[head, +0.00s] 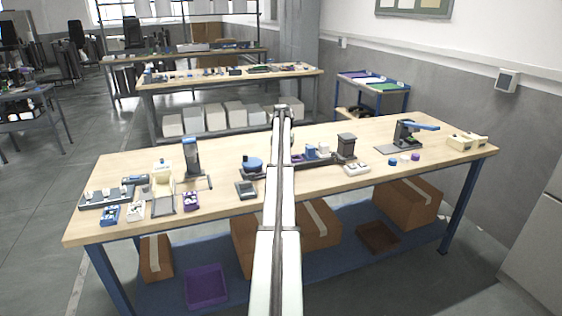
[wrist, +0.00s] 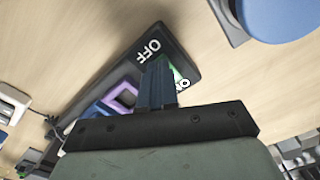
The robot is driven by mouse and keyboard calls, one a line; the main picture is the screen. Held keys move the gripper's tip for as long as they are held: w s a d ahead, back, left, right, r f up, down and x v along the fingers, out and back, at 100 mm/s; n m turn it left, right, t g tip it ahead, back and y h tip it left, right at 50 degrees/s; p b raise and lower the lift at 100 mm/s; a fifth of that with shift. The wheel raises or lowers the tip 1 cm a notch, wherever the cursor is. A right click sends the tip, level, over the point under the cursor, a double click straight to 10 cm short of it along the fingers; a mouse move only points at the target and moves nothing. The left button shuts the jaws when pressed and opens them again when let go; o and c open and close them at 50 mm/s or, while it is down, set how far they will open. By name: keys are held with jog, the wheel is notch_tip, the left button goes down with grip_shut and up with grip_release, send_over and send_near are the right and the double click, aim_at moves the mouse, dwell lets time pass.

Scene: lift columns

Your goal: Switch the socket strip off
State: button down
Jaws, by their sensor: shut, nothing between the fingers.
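The socket strip (wrist: 176,42) is dark with white OFF and ON lettering at its switch end in the wrist view. A green part of its switch shows beside my fingers; the rest is hidden behind them. Purple and blue outlined parts sit further along the strip. My gripper (wrist: 157,68) is shut and empty, with its fingertips over the switch, between the two labels. I cannot tell whether they touch it. In the head view a long dark strip (head: 318,161), apparently the same one, lies mid-table, partly behind my arm, which hides my gripper.
A blue round object (wrist: 282,14) stands close to the switch end; it also shows in the head view (head: 253,163). A small dark box (head: 246,189) lies in front of it. A white block (head: 357,168) lies to the right. The left of the table (head: 115,165) is crowded with small devices.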

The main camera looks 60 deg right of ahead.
jog(key=shift+r, duration=3.45)
jog(key=shift+w, duration=0.1)
